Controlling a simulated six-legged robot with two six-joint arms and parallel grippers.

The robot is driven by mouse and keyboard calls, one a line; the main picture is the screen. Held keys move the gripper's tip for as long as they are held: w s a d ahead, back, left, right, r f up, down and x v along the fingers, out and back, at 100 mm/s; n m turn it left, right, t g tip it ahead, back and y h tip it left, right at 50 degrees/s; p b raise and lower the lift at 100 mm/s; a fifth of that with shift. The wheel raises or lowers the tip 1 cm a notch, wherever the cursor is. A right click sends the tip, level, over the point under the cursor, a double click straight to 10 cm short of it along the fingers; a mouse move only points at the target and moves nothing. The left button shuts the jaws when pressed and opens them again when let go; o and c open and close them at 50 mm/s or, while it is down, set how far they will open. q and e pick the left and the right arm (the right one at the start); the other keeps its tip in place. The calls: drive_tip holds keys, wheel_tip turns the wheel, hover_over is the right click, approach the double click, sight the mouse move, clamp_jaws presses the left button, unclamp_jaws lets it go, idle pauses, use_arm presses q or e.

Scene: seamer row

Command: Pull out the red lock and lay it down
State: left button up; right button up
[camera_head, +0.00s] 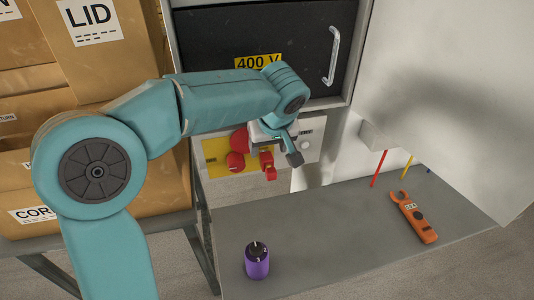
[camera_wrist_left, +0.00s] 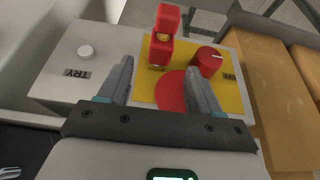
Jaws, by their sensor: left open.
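The red lock (camera_head: 267,165) hangs at the front of the yellow-faced switch panel (camera_head: 215,150), partly hidden by my left gripper. In the left wrist view the red lock (camera_wrist_left: 165,35) stands out from the yellow plate, just past the fingertips. My left gripper (camera_head: 279,152) is open in front of the panel, and its fingers in the wrist view (camera_wrist_left: 161,72) are apart with no lock between them. A red round knob (camera_wrist_left: 207,61) and a red disc (camera_wrist_left: 172,92) sit beside the lock. My right gripper is not in view.
A grey bench (camera_head: 320,235) below the panel has clear room in its middle. A purple cylinder (camera_head: 257,262) stands at its front and an orange clamp meter (camera_head: 413,217) lies at the right. Cardboard boxes (camera_head: 100,50) fill the left.

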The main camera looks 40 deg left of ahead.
sight(267, 157)
use_arm(q)
drive_tip(key=x, duration=0.5)
drive_tip(key=shift+a+f, duration=0.15)
drive_tip(key=shift+f, duration=0.15)
drive_tip(key=shift+w+f, duration=0.15)
drive_tip(key=shift+f, duration=0.15)
drive_tip(key=shift+a, duration=0.1)
drive_tip(key=c, duration=1.1)
drive_tip(key=shift+f, duration=0.1)
